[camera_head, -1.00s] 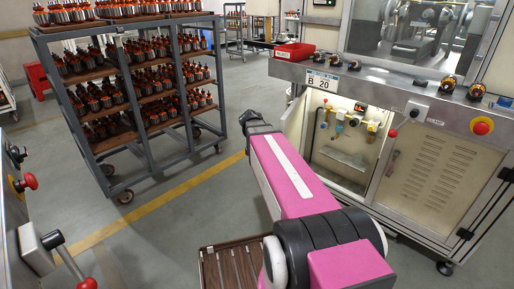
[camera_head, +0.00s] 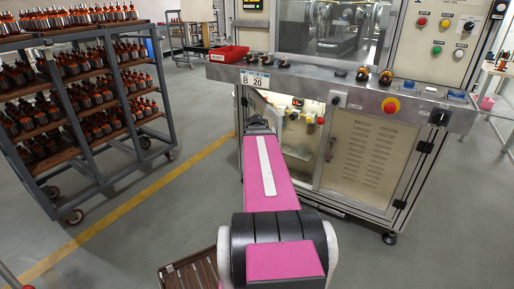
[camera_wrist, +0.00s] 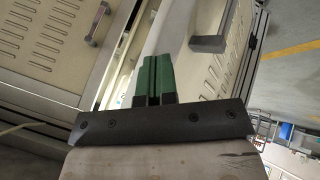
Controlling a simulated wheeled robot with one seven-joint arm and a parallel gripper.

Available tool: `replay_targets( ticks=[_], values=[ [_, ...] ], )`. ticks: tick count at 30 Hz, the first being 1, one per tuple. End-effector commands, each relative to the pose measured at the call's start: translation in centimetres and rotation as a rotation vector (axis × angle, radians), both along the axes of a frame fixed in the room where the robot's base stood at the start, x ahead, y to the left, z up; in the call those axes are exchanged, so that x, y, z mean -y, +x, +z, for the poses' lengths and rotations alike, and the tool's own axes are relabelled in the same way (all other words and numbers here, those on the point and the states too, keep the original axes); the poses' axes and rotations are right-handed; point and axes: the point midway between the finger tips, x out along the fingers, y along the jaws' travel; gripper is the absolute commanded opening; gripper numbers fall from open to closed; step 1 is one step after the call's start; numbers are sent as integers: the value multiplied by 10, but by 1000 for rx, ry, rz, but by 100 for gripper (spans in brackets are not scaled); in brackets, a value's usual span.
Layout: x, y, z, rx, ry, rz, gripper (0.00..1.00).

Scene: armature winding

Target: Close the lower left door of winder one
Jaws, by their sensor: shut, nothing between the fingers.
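Winder one (camera_head: 300,75) stands ahead, its lower left compartment (camera_head: 300,135) open and lit inside, with small fittings showing. The lower left door (camera_head: 250,104) is only a pale strip beside my arm in the head view; the arm hides most of it. In the wrist view, a pale slotted panel with a grey handle (camera_wrist: 212,38), apparently this door (camera_wrist: 205,68), stands at an angle with a bright gap beside it. My gripper (camera_wrist: 155,72) has green fingers, shut and empty, close to that panel's edge. I cannot tell whether they touch it.
The lower right door (camera_head: 358,158) is vented and shut. A steel worktop (camera_head: 345,94) with a red bin (camera_head: 229,53) and several armatures juts out above. A rack of armatures (camera_head: 95,100) stands at left.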

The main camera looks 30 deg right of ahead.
Motion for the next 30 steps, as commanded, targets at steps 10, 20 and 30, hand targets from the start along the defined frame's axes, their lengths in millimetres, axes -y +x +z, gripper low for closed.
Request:
replay_targets(
  ticks=[10,20,30],
  values=[
    [91,-10,0,0,-1,48,0],
    [181,-6,-1,0,1,48,0],
    [261,11,-1,0,0,50,0]
  ],
)
